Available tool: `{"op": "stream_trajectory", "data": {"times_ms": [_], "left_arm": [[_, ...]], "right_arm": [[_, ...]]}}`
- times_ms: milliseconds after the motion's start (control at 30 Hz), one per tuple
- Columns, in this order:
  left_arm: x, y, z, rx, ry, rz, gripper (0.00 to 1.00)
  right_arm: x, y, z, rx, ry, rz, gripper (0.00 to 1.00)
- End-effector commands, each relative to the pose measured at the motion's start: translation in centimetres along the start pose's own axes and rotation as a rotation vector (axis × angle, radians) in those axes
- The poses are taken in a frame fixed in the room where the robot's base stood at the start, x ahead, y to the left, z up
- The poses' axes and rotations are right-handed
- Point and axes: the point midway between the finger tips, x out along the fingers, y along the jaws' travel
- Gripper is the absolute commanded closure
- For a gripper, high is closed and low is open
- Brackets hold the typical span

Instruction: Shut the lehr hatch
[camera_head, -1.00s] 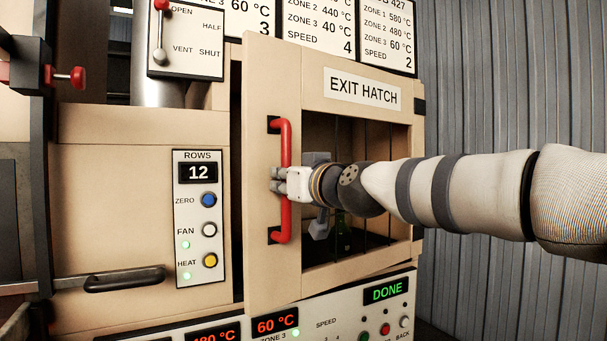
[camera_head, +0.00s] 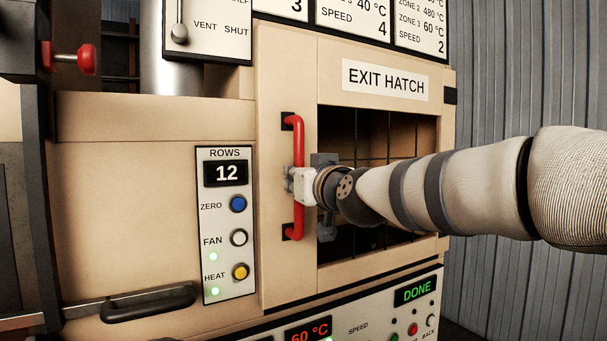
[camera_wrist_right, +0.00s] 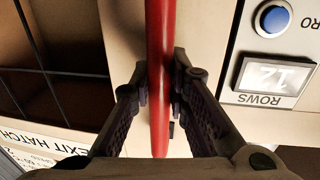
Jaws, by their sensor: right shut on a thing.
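The lehr hatch (camera_head: 286,254) is a beige door labelled EXIT HATCH, with a barred window and a red vertical handle (camera_head: 299,138) near its left edge. Its left edge lies close against the beige housing; no wide dark gap shows there, but I cannot tell whether it is fully flush. My right gripper (camera_head: 291,180) is shut on the handle at about mid-height. In the right wrist view the red handle (camera_wrist_right: 160,35) runs between the two fingers of the gripper (camera_wrist_right: 161,78). My left gripper is not in view.
A ROWS panel (camera_head: 226,284) with buttons sits left of the hatch. Below is a control panel with a DONE display (camera_head: 416,291). A black handle (camera_head: 147,304) and a red knob (camera_head: 87,60) stand at the left. A corrugated wall (camera_head: 530,70) is behind at right.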

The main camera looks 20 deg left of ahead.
Motion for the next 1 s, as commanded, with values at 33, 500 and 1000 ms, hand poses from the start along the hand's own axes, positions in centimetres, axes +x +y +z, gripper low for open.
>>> {"op": "stream_trajectory", "data": {"times_ms": [33,500,1000], "left_arm": [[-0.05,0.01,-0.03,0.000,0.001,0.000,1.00],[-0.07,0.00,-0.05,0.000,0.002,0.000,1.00],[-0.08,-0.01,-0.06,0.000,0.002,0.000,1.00]], "right_arm": [[0.02,-0.30,-0.13,-0.002,0.003,-0.003,1.00],[0.03,-0.39,-0.36,-0.002,0.010,-0.002,0.82],[-0.11,-0.17,-0.25,-0.001,0.006,0.001,0.75]]}}
